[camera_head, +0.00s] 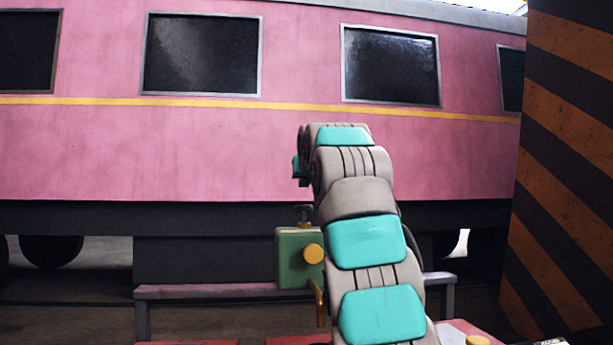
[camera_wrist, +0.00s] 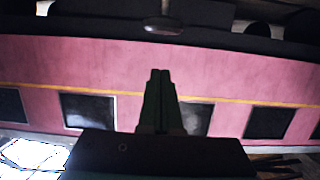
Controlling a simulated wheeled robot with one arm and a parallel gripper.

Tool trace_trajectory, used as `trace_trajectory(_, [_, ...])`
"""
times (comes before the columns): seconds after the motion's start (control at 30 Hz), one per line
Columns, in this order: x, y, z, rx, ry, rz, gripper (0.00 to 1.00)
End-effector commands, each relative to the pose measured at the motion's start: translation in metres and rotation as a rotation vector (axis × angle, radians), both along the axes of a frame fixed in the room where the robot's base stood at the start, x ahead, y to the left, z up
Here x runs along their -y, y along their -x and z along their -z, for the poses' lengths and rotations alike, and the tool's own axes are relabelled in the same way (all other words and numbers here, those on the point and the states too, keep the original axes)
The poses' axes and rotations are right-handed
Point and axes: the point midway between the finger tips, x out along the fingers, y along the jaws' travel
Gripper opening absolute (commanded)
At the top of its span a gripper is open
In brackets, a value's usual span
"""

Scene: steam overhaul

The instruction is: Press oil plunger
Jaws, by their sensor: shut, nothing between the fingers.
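A green oiler box (camera_head: 294,262) with a round yellow cap (camera_head: 313,254) stands left of my arm in the head view. A dark plunger with a flat knob (camera_head: 304,208) rises from its top. My gripper (camera_wrist: 160,74) shows in the wrist view with both fingers together and nothing between them. In the head view the end of my arm is above the plunger, and the fingertips are not clearly visible. My arm hides the box's right side.
A pink railway coach (camera_head: 230,145) with a yellow stripe and dark windows fills the background. A low bench (camera_head: 205,291) runs behind and beside the box. A black-and-orange striped pillar (camera_head: 565,170) stands close on the right. The space left of the box is open.

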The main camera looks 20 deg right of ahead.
Motion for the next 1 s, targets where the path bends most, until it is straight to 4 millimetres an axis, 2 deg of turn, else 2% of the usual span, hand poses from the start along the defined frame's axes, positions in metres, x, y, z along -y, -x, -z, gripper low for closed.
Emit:
trace_trajectory(0.6, [-0.002, 0.002, 0.032, -0.001, 0.002, 0.0, 0.0])
trace_trajectory(1.0, [-0.001, 0.002, 0.036, 0.004, 0.002, 0.0, 0.0])
